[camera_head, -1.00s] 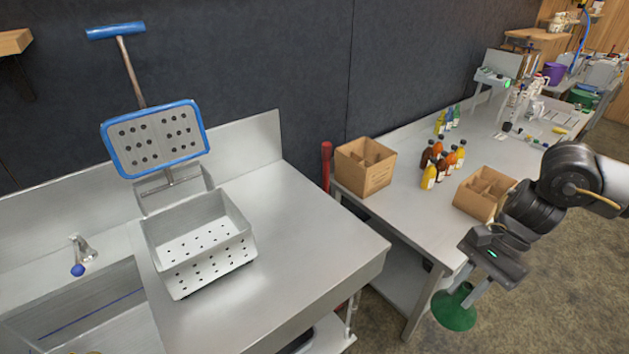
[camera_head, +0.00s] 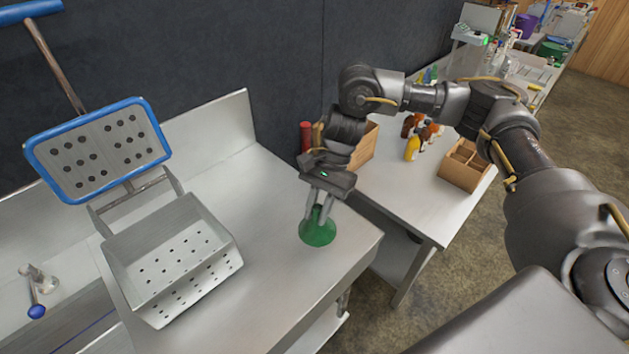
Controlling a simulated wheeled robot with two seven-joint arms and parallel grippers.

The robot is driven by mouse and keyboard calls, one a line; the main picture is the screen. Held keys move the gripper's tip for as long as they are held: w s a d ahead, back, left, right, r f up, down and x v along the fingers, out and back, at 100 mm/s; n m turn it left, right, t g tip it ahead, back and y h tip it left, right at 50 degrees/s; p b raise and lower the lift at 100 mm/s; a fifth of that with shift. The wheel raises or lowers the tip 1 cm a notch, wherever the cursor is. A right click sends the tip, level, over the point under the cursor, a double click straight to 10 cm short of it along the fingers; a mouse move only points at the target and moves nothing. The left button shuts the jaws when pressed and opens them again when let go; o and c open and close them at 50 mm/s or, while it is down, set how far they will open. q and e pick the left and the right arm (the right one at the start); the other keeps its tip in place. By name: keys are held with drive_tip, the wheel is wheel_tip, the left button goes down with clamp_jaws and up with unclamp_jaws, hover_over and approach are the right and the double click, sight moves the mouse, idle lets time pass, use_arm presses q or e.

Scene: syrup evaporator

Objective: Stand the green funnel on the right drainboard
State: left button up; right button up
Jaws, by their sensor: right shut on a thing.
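The green funnel (camera_head: 317,232) is upright with its wide mouth down, over the right part of the steel drainboard (camera_head: 262,203). My right gripper (camera_head: 319,206) is shut on its narrow upper part from above. The funnel's rim is at or very near the drainboard surface; I cannot tell whether it touches. My left gripper is not in view.
A perforated steel basket (camera_head: 172,260) stands left of the funnel, with a blue-framed perforated panel (camera_head: 100,150) behind it. A side table (camera_head: 410,205) at the right holds bottles (camera_head: 412,148) and a divided cardboard box (camera_head: 463,165). Bare drainboard surrounds the funnel.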

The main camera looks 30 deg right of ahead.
drive_tip(key=w+m+t+p, duration=0.1)
drive_tip(key=m+p, duration=0.1)
drive_tip(key=w+m+t+p, duration=0.1)
drive_tip(key=m+p, duration=0.1)
drive_tip(key=w+a+m+p, duration=0.1)
drive_tip(key=m+p, duration=0.1)
drive_tip(key=shift+w+a+r+t+y, duration=0.1)
drive_tip(key=shift+w+r+t+y, duration=0.15)
drive_tip(key=shift+r+t+y, duration=0.15)
drive_tip(key=w+d+f+m+t+h+p, duration=0.1)
drive_tip(key=w+d+m+t+p, duration=0.1)
drive_tip(key=d+m+p, duration=0.3)
drive_tip(key=m+t, duration=0.1)
drive_tip(key=m, duration=0.1)
drive_tip(key=shift+w+d+f+m+t, duration=0.2)
drive_tip(key=shift+f+m+t, duration=0.1)
drive_tip(key=shift+t, duration=0.1)
wheel_tip(320, 180, down, 6)
drive_tip(key=shift+r+b, duration=0.2)
drive_tip(key=shift+b, duration=0.6)
drive_tip(key=shift+f+b, duration=0.9)
drive_tip(key=shift+b, duration=0.35)
drive_tip(key=shift+a+f+b, duration=0.1)
drive_tip(key=shift+f+b, duration=0.15)
drive_tip(key=shift+b, duration=0.3)
